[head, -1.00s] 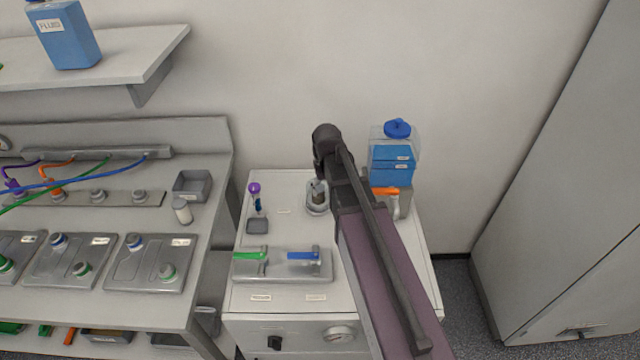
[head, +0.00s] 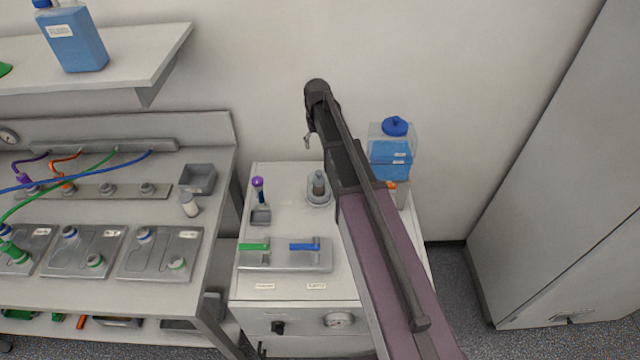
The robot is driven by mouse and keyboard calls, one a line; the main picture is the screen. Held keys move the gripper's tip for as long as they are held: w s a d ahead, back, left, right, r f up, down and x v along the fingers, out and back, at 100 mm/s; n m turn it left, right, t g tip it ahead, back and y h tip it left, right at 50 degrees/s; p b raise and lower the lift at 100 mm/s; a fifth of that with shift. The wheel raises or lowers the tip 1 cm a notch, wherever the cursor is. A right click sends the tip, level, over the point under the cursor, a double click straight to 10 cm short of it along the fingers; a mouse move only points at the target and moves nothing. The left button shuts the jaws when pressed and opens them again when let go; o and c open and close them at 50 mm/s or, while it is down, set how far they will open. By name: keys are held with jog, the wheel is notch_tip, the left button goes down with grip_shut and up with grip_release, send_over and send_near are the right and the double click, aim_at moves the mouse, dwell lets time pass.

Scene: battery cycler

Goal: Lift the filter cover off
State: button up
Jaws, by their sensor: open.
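A small round filter unit (head: 319,188) stands on the white cabinet top near the wall, left of my arm. It has a pale ring-shaped base with an upright grey-brown cylinder in its middle. I cannot tell which part of it is the cover. My gripper (head: 307,141) is open and hangs in the air above and behind the filter unit, apart from it. Only a small part of the fingers shows below the dark wrist, and nothing is seen between them.
A purple-capped tube (head: 259,189) and small grey tray (head: 260,216) stand to the left. A valve plate (head: 285,256) with green and blue handles lies in front. A blue-filled container (head: 391,156) stands behind my arm at right, partly hidden.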

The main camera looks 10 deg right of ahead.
aim_at(319, 172)
jog(key=shift+f, duration=0.15)
notch_tip(319, 172, down, 8)
jog(key=b, duration=0.8)
jog(key=shift+f, duration=0.15)
jog(key=shift+f+b, duration=0.15)
jog(key=shift+b, duration=0.25)
jog(key=shift+s+d+f+b, duration=0.1)
jog(key=shift+f+b, duration=1.15)
jog(key=shift+s+d+f+b, duration=0.1)
jog(key=shift+f+b, duration=1.1)
jog(key=shift+a, duration=0.1)
grip_shut()
